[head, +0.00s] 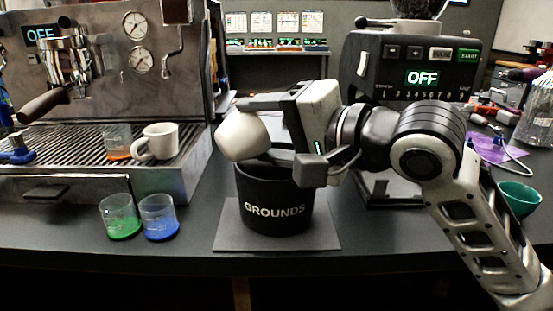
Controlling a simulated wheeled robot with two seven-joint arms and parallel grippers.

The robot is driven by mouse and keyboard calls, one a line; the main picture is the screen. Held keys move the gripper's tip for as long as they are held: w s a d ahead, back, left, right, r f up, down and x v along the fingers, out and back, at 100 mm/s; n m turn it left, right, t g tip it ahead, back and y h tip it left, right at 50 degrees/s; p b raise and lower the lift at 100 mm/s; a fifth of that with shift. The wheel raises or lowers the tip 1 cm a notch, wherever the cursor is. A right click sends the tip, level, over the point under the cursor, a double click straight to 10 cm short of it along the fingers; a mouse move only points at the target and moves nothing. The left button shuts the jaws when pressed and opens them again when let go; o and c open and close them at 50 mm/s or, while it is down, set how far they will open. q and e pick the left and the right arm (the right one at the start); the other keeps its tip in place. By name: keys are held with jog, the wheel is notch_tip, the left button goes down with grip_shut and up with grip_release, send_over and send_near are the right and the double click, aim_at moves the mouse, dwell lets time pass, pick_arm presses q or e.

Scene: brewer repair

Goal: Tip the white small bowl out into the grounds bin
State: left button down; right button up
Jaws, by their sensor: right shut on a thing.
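The white small bowl (242,138) is tilted on its side above the left part of the grounds bin's opening. My right gripper (262,130) is shut on the bowl, with one finger above and one below. The black grounds bin (275,212), lettered GROUNDS, stands upright on a grey mat (277,240). The gripper and bowl hide much of its rim, and I cannot see inside the bin or the bowl. My left gripper is not in view.
At left, the espresso machine (95,75) holds a white cup (158,141) and a small glass (118,143). A green-bottomed glass (120,218) and a blue-bottomed glass (159,218) stand in front. The grinder (420,75) is behind my right arm; a green bowl (519,199) is at right.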

pick_arm(q)
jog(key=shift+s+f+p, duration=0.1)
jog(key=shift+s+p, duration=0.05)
jog(key=shift+p, duration=0.3)
pick_arm(e)
jog(key=shift+w+d+m, duration=0.3)
jog(key=shift+w+d, duration=0.05)
jog(key=shift+d, duration=0.1)
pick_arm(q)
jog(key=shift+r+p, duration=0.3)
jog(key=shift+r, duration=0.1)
pick_arm(e)
jog(key=shift+w+d+r+m, duration=0.1)
jog(key=shift+w+d+m, duration=0.15)
jog(key=shift+d+m, duration=0.05)
pick_arm(q)
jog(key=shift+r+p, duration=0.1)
jog(key=shift+p, duration=0.2)
pick_arm(e)
jog(key=shift+y, duration=0.4)
pick_arm(q)
jog(key=shift+p, duration=0.3)
pick_arm(e)
jog(key=shift+d+m, duration=0.1)
jog(key=shift+m, duration=0.3)
